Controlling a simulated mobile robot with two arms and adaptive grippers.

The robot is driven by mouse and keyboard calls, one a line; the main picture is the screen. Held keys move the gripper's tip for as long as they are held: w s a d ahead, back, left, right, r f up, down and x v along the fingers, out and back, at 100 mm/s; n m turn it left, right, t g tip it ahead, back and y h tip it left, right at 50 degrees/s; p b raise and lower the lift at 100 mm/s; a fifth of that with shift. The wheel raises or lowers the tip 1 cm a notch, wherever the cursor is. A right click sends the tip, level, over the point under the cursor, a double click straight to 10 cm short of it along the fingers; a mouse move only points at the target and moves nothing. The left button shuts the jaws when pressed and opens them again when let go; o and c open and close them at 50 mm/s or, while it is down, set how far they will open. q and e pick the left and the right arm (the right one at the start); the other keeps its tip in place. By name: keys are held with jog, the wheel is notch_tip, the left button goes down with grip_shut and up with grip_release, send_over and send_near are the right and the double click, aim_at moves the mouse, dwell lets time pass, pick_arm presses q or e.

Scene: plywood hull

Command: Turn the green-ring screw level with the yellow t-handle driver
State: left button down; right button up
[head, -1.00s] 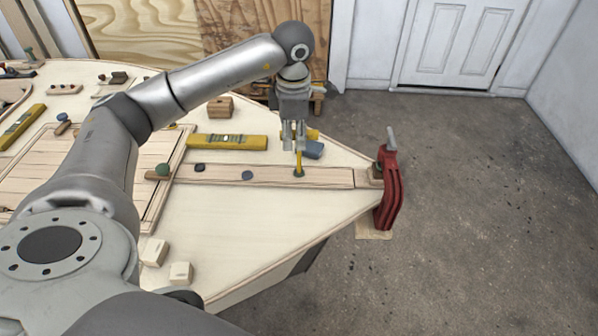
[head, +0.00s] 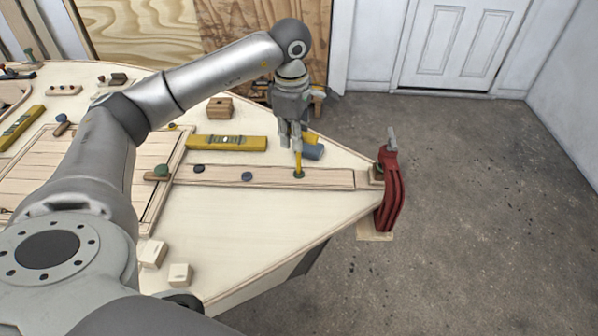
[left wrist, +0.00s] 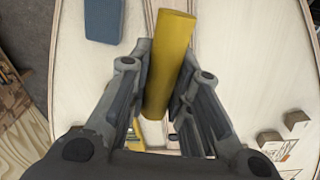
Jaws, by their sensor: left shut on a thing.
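My left gripper (head: 297,143) is shut on the yellow t-handle driver (head: 298,162), above the wooden strip on the hull. In the left wrist view the driver's thick yellow bar (left wrist: 170,65) lies between the two fingers. The driver's shaft points down, and its tip is at the green-ring screw (head: 299,175) in the strip. The green ring shows only as a small rim around the tip. I cannot tell how high the screw sits. My right gripper is not in view.
Two dark round pieces (head: 247,176) (head: 199,169) lie along the strip (head: 325,178). A blue block (head: 313,152) sits just behind the driver. A yellow level (head: 228,142) lies to the left. A red clamp (head: 389,190) grips the hull's tip.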

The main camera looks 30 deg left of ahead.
pick_arm(q)
jog(key=shift+r, duration=0.35)
jog(key=n+p, duration=0.1)
jog(key=n, duration=0.2)
jog(key=shift+s+d+r, duration=0.1)
jog(key=n, duration=0.6)
jog(key=shift+s+d+p, duration=0.15)
jog(key=shift+s+p, duration=0.1)
jog(key=shift+p, duration=0.15)
jog(key=shift+r+p, duration=1.45)
jog(key=shift+r, duration=0.55)
jog(key=shift+f, duration=0.1)
